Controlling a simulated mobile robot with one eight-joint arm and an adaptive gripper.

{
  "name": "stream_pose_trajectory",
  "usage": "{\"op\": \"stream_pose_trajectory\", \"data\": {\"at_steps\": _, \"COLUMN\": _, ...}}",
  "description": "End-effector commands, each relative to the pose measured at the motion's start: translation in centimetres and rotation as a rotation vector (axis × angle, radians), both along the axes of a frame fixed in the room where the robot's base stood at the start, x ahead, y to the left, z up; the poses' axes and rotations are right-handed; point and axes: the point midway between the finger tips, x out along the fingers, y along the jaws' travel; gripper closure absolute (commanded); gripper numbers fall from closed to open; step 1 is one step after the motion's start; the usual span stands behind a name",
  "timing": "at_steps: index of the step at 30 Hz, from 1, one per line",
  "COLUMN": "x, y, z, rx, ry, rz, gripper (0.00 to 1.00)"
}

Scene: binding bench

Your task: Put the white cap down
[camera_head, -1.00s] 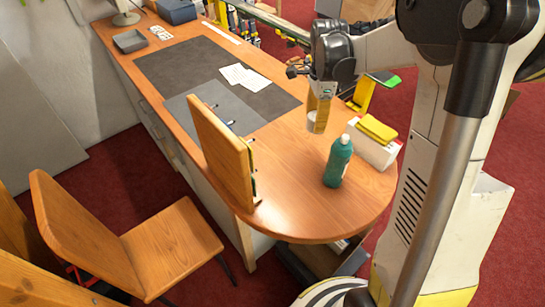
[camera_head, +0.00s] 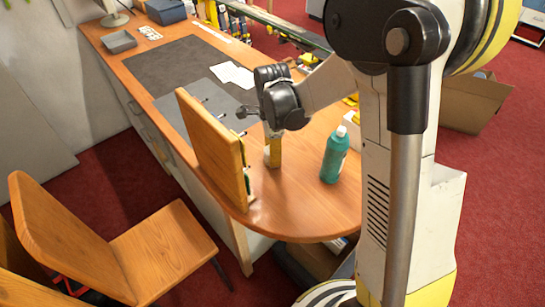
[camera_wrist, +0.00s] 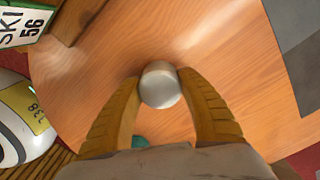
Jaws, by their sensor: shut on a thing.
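My gripper (camera_head: 273,157) points down over the rounded end of the wooden bench (camera_head: 300,205), between an upright wooden board and a green bottle. In the wrist view, its two yellow fingers (camera_wrist: 160,90) are shut on the white cap (camera_wrist: 161,84), a small round whitish piece with a greyer lower face. The cap is low, close to the bench top; I cannot tell whether it touches the wood. In the head view the fingers mostly hide it.
The upright wooden board (camera_head: 215,150) stands close on the left. The green bottle (camera_head: 335,155) with a white top stands on the right. Grey mats (camera_head: 180,65) with white papers (camera_head: 236,75) lie farther back. Bare wood lies in front of my gripper. A wooden chair (camera_head: 115,235) stands front left.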

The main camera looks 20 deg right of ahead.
Motion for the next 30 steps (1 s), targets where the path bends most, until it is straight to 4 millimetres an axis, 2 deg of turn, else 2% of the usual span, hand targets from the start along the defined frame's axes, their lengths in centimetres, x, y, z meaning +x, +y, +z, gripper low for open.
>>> {"op": "stream_pose_trajectory", "data": {"at_steps": 2, "x": 0.0, "y": 0.0, "z": -1.1, "rx": 0.0, "ry": 0.0, "rz": 0.0, "gripper": 0.67}}
{"op": "stream_pose_trajectory", "data": {"at_steps": 12, "x": 0.0, "y": 0.0, "z": -1.4, "rx": 0.0, "ry": 0.0, "rz": 0.0, "gripper": 0.67}}
{"op": "stream_pose_trajectory", "data": {"at_steps": 13, "x": 0.0, "y": 0.0, "z": -1.4, "rx": 0.0, "ry": 0.0, "rz": 0.0, "gripper": 0.52}}
{"op": "stream_pose_trajectory", "data": {"at_steps": 15, "x": 0.0, "y": 0.0, "z": -1.3, "rx": 0.0, "ry": 0.0, "rz": 0.0, "gripper": 0.34}}
{"op": "stream_pose_trajectory", "data": {"at_steps": 25, "x": 0.0, "y": 0.0, "z": -1.0, "rx": 0.0, "ry": 0.0, "rz": 0.0, "gripper": 0.34}}
{"op": "stream_pose_trajectory", "data": {"at_steps": 30, "x": 0.0, "y": 0.0, "z": 1.2, "rx": 0.0, "ry": 0.0, "rz": 0.0, "gripper": 0.34}}
